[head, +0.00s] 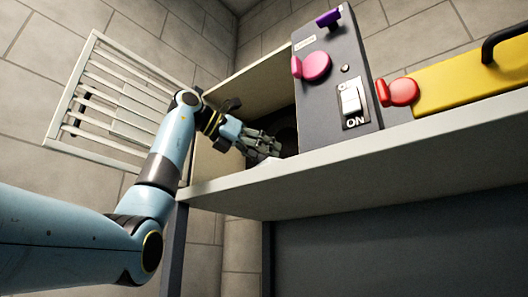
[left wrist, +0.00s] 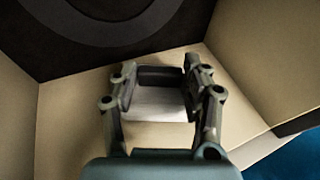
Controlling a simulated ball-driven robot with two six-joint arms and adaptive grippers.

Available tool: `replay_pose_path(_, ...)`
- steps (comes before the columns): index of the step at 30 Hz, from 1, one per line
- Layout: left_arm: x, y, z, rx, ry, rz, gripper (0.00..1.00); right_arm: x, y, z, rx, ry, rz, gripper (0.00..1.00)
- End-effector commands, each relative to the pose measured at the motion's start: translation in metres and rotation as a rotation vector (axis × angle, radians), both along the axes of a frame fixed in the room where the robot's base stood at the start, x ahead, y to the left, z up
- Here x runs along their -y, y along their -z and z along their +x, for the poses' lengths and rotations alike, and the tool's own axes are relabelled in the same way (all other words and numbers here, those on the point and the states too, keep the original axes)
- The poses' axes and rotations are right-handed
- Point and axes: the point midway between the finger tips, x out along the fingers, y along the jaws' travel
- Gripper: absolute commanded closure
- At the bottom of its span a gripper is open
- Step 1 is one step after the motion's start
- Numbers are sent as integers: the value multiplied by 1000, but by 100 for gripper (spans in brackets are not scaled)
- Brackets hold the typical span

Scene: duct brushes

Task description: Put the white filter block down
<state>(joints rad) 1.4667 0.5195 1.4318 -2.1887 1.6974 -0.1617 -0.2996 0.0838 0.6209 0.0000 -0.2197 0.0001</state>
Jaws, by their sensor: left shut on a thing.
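My left gripper (head: 268,146) reaches into the open-sided bay at the left end of the shelf, beside the grey control box. In the left wrist view, the gripper (left wrist: 161,84) is shut on the white filter block (left wrist: 158,104), which shows pale between its two fingers. In the head view, a small pale part of the block (head: 264,162) shows below the fingers, close to the shelf top. I cannot tell whether the block touches the shelf. My right gripper is in neither view.
The grey control box (head: 330,95) with a pink knob and an ON switch stands just right of my left gripper. A yellow case (head: 465,80) stands farther right on the shelf (head: 380,160). A slatted grille (head: 85,120) is behind my left arm. A dark ring (left wrist: 100,15) faces the wrist camera.

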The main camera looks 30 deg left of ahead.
Motion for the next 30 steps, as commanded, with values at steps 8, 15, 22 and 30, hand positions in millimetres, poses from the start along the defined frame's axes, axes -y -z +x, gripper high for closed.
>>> replay_pose_path(8, 0, 3, 0, 0, 1, 0, 44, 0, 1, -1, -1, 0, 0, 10)
replay_pose_path(15, 0, 3, 0, -1, 1, -1, 30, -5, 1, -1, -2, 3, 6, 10)
replay_pose_path(22, -2, -1, -3, 0, -1, 0, 30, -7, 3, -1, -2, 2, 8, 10)
replay_pose_path(30, -25, -15, -50, 3, -3, -1, 30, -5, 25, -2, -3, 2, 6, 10)
